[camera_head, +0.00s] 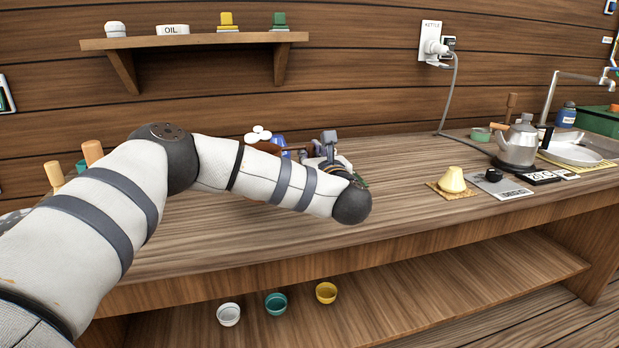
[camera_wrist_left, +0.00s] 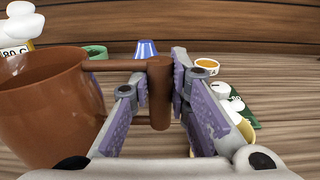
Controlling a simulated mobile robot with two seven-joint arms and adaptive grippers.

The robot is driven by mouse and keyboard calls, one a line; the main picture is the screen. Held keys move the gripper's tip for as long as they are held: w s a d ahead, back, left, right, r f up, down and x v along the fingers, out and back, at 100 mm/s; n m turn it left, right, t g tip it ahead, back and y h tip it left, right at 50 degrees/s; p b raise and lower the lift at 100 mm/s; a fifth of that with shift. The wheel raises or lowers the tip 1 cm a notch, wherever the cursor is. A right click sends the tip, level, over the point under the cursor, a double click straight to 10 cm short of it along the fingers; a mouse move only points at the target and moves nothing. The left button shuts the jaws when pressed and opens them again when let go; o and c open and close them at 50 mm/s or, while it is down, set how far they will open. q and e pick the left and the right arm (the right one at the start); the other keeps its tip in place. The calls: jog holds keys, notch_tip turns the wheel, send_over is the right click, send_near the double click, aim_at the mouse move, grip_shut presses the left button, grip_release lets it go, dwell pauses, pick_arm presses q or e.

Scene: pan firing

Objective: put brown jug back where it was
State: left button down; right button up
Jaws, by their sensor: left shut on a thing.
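The brown jug (camera_wrist_left: 42,115) fills the left of the left wrist view, its open rim facing up. Its handle (camera_wrist_left: 160,95) stands between the two fingers of my left gripper (camera_wrist_left: 163,75), which is shut on it. In the head view my left gripper (camera_head: 325,146) is over the back part of the counter, and a strip of the brown jug (camera_head: 264,146) shows beside it; my forearm hides the rest. I cannot tell whether the jug's base touches the counter. My right gripper is out of view.
A blue item (camera_wrist_left: 146,49), a green cup (camera_wrist_left: 96,52) and an orange-topped container (camera_wrist_left: 207,67) stand near the jug. White balls (camera_head: 258,133) show behind it. A kettle (camera_head: 518,145) and yellow object (camera_head: 453,180) stand right. The counter's middle (camera_head: 400,165) is clear.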

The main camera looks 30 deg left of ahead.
pick_arm(q)
jog(key=shift+w+a+f+b, duration=0.1)
jog(key=shift+w+a+f, duration=0.2)
jog(key=shift+f, duration=0.65)
jog(key=shift+w+a+f+b, duration=0.15)
jog(key=shift+w+f, duration=0.3)
jog(key=shift+f, duration=0.5)
jog(key=shift+w+a+f+b, duration=0.1)
jog(key=shift+w+a+f, duration=0.2)
jog(key=shift+f, duration=0.65)
jog(key=shift+d, duration=0.1)
jog(key=shift+f, duration=0.2)
jog(key=c, duration=1.8)
grip_release()
